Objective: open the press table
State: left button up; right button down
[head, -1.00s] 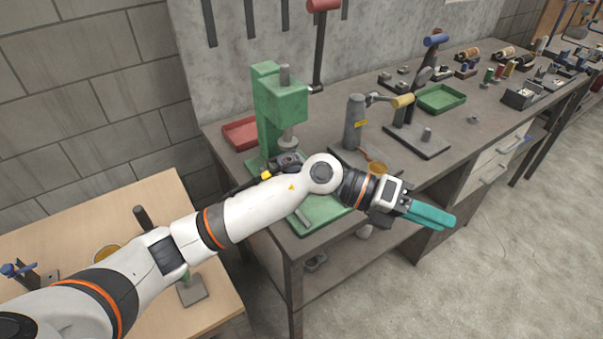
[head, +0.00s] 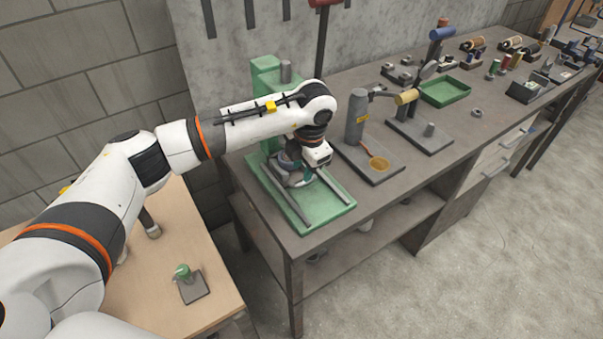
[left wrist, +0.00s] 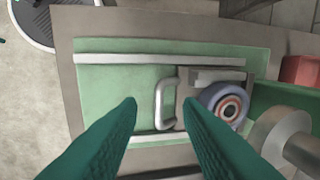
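The green press (head: 265,72) stands at the left end of the grey workbench; my left arm hides much of its body. Its green base (head: 325,216) carries two grey rails. In the left wrist view, a pale loop handle (left wrist: 160,103) stands between the rails, beside a grey block and a round blue-grey part (left wrist: 225,104) with an orange ring. My left gripper (left wrist: 158,102) is open, pointing down over the base. Its teal fingertips appear on either side of the handle; contact is not visible. In the head view the hand partly hides the carriage. My right gripper is not in view.
A smaller press with a yellow handle (head: 407,97) and a plate with an orange disc (head: 378,164) stand right of the green base. A green tray (head: 446,91) lies farther back. A wooden table (head: 150,290) is at lower left. The base's front half is clear.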

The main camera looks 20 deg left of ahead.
aim_at(301, 184)
pick_arm(q)
jog(key=shift+w+a+f+p, duration=0.15)
jog(key=shift+f+p, duration=0.15)
jog(key=shift+f, duration=0.95)
jog(key=shift+w+a+f+p, duration=0.15)
jog(key=shift+f+p, duration=0.1)
jog(key=shift+f, duration=1)
grip_shut()
